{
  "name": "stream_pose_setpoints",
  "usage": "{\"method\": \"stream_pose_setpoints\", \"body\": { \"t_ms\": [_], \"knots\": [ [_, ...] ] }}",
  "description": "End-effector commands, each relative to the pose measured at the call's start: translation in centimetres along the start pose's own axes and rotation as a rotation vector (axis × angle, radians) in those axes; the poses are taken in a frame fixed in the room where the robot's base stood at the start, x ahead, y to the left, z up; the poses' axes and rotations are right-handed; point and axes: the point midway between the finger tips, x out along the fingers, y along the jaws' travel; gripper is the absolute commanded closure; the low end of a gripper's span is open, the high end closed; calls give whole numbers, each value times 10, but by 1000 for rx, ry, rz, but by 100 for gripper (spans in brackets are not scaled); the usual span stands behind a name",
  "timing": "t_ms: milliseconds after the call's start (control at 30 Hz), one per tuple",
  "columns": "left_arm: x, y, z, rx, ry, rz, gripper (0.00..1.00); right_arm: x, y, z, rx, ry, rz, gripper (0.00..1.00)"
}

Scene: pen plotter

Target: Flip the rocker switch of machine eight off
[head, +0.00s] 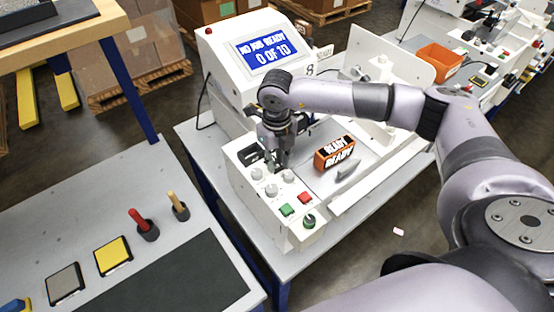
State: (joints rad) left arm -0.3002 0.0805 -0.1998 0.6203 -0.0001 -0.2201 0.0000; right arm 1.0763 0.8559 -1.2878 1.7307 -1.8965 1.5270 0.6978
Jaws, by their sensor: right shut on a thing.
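Machine eight (222,72) is a white unit with a lit blue screen (263,50) and a sign with the number 8 beside it. Its control panel (248,187) carries a dark switch-like part (248,155), grey knobs (271,190), a green button (287,210), a red button (305,197) and a green-based knob (309,221). I cannot tell the rocker's position. My right gripper (280,164) points down at the back of the panel, just right of the dark part, its fingers closed together. What lies between the fingertips is hidden. My left gripper is not in view.
Another table at lower left holds a yellow pad (113,255), a grey pad (65,283) and two upright markers in holders. An orange bin (438,61) stands on a machine at upper right.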

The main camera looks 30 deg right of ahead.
Motion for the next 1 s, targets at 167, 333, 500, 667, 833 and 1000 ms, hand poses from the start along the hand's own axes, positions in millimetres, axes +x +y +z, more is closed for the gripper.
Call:
{"method": "stream_pose_setpoints", "body": {
  "t_ms": [167,333,500,667,833,1000],
  "knots": [
    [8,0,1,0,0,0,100,2,0,4,3,85,-2,100],
    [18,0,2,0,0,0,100,0,0,8,2,212,-1,100],
    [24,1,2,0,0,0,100,-1,0,10,2,297,-2,100],
    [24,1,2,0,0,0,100,-3,0,9,1,325,-1,100],
    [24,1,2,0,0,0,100,-3,0,9,0,325,-1,100],
    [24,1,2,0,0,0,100,-3,0,9,0,325,-1,73]
  ]
}}
